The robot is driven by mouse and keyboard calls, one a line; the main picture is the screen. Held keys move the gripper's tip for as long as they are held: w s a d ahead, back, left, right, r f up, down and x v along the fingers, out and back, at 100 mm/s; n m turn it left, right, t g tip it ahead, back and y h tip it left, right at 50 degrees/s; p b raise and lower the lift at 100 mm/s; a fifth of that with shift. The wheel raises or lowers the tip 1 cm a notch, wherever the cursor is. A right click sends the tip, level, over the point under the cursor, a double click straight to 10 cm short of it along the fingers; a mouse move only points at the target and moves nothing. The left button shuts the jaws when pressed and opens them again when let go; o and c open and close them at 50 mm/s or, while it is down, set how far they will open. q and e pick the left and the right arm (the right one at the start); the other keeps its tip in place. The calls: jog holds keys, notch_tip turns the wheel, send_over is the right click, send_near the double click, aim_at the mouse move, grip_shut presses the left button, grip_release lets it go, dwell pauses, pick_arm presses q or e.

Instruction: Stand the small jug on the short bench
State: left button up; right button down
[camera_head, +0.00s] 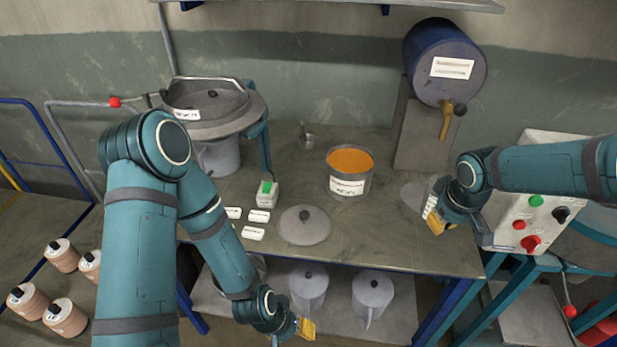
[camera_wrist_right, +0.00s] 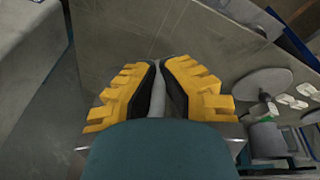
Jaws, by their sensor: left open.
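A small grey vessel with a white label (camera_head: 430,207), apparently the small jug, is at my right gripper (camera_head: 436,226) above the right part of the large table. In the right wrist view a narrow grey strip (camera_wrist_right: 157,97) of it shows between the yellow fingers of my right gripper (camera_wrist_right: 160,75), which appear shut on it. The rest of the vessel is hidden. My left gripper (camera_head: 304,328) is open and empty in front of the lower shelf. A low bench (camera_head: 35,222) stands at the left; I cannot tell if it is the short bench.
Two grey lidded jugs (camera_head: 308,285) (camera_head: 372,292) stand on the lower shelf. Several jars (camera_head: 62,256) stand at the left; a control box (camera_head: 530,215) is right.

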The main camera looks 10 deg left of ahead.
jog(key=shift+w+r, duration=0.25)
jog(key=shift+r, duration=0.05)
notch_tip(320, 180, down, 10)
jog(key=b, duration=0.2)
jog(key=shift+f+b, duration=0.1)
jog(key=shift+b, duration=0.25)
jog(key=shift+f, duration=0.1)
jog(key=c, duration=1.1)
grip_release()
jog(key=shift+c, duration=0.2)
